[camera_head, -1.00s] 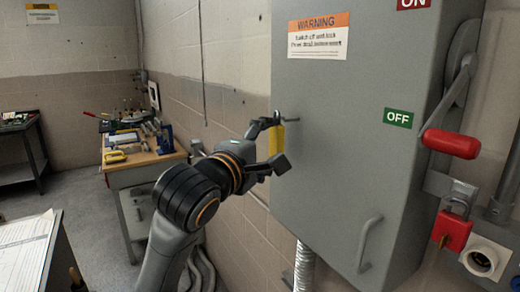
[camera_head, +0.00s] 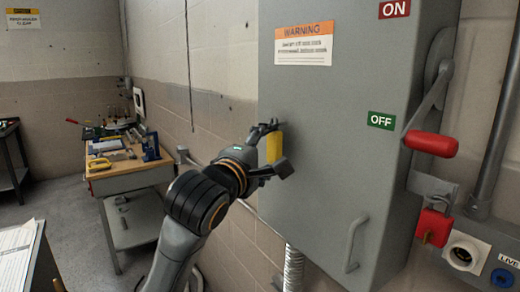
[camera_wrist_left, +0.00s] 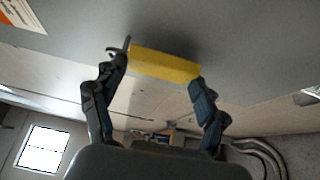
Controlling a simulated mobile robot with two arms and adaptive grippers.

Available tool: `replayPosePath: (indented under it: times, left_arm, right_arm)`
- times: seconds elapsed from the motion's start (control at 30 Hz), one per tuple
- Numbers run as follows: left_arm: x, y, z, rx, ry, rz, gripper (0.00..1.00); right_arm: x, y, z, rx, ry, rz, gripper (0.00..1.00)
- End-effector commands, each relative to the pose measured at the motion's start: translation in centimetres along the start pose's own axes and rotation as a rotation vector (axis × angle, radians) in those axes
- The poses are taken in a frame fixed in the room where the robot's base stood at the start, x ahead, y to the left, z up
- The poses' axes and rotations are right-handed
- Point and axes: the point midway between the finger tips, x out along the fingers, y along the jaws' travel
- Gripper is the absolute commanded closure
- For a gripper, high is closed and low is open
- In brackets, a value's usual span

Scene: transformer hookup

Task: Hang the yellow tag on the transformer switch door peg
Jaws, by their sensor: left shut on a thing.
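The yellow tag (camera_head: 275,147) is in front of the left part of the grey switch box door (camera_head: 330,180). My left gripper (camera_head: 274,150) is shut on it, with one finger above and one below in the head view. In the left wrist view the yellow tag (camera_wrist_left: 165,64) spans between the two fingertips (camera_wrist_left: 160,72), close to the grey door face. A thin dark piece (camera_wrist_left: 119,48) stands by the left fingertip; I cannot tell if it is the peg. Whether the tag touches a peg is hidden. My right gripper is not in view.
The box carries an orange warning label (camera_head: 304,44), a door handle (camera_head: 355,243) and a red-ended lever (camera_head: 431,144) on its right side. A red padlock (camera_head: 434,226) hangs at the right. A workbench (camera_head: 130,175) with tools stands behind at left.

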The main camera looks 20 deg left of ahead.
Motion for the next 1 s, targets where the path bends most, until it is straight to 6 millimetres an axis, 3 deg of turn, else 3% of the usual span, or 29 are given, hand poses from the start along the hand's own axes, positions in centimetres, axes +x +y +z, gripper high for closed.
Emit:
replayPosePath:
  times: [0.4, 0.43, 0.57, 0.87, 1.0]
  left_arm:
    - [0.2, -0.3, 0.3, 0.002, -0.008, -0.010, 0.54]
    - [0.2, -0.3, 0.3, 0.002, -0.008, -0.010, 0.25]
    - [0.2, -0.3, 0.2, 0.001, -0.007, -0.009, 0.01]
    - [0.0, -0.1, 0.1, 0.001, -0.004, -0.005, 0.01]
    - [-1.1, -0.1, 0.2, -0.001, -0.005, -0.004, 0.01]
  right_arm:
    - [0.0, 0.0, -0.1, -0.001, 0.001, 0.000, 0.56]
    - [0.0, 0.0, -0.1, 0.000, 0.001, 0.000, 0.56]
    - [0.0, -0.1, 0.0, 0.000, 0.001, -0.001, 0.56]
    - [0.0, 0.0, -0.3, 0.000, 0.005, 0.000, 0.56]
    - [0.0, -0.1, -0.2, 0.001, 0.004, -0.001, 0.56]
